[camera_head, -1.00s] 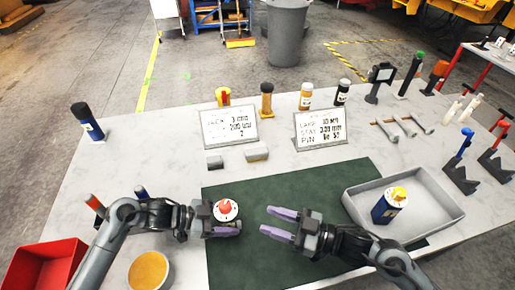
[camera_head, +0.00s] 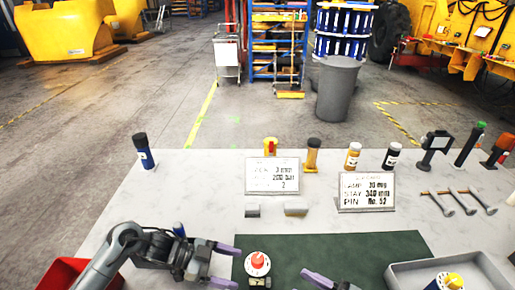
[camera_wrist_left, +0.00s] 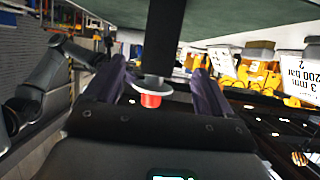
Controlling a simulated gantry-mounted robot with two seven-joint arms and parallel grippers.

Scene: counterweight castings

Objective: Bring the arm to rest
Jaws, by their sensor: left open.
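The piece with a red knob on a white round flange (camera_head: 258,262) stands on the green mat (camera_head: 345,255) in the head view. In the left wrist view its red knob (camera_wrist_left: 151,100) shows between and beyond the fingers, picture upside down. My left gripper (camera_head: 232,266) is open and empty, its fingertips just left of the piece and apart from it. It also shows in the left wrist view (camera_wrist_left: 160,85) with both fingers spread. My right gripper (camera_head: 318,278) shows only partly at the bottom edge, right of the piece; its opening cannot be judged.
A grey tray (camera_head: 405,270) with a yellow-capped blue canister (camera_head: 446,282) is at lower right. A red bin (camera_head: 62,270) is at lower left. Two sign plates (camera_head: 272,176) and several bottles stand behind the mat. The table's left middle is clear.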

